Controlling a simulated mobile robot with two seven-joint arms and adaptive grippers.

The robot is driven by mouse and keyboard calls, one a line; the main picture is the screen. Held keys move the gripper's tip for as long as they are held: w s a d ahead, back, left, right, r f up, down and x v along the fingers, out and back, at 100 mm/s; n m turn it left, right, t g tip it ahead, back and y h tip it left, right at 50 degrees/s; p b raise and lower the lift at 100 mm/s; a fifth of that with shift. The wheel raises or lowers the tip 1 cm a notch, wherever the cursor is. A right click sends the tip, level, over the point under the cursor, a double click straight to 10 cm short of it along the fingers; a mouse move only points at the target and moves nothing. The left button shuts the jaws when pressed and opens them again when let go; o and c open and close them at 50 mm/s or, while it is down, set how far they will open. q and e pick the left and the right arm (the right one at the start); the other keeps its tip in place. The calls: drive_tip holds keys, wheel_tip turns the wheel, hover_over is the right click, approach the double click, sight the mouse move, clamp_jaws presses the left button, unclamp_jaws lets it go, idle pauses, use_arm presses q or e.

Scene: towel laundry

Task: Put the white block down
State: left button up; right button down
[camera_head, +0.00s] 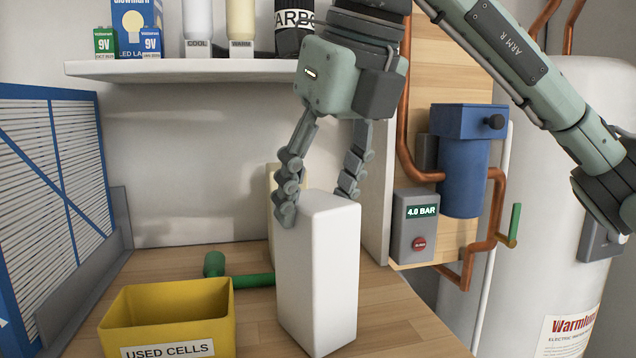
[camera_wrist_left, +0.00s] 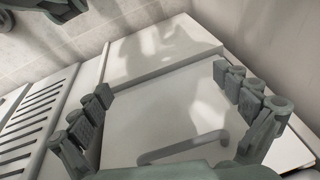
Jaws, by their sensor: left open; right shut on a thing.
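The white block (camera_head: 318,275) is a tall, upright block with rounded edges, in the middle of the head view. My right gripper (camera_head: 317,201) points down from above and is shut on the block's upper end, one finger on each side. The block's foot is over the wooden worktop (camera_head: 395,318); I cannot tell if it touches. My left gripper (camera_wrist_left: 162,82) shows only in the left wrist view, open and empty in front of a white panel (camera_wrist_left: 165,115) with a grey handle (camera_wrist_left: 182,148).
A yellow "USED CELLS" bin (camera_head: 172,312) stands left of the block. A green tool-like thing (camera_head: 245,280) lies behind, and a cream object (camera_head: 273,182) is partly hidden behind the gripper. A shelf (camera_head: 190,68) hangs above. The worktop right of the block is bare.

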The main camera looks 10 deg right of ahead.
drive_tip(key=shift+r, duration=0.1)
drive_tip(key=c, duration=0.6)
unclamp_jaws()
drive_tip(key=v, duration=0.7)
drive_tip(key=shift+s+r, duration=0.15)
drive_tip(key=shift+r, duration=0.05)
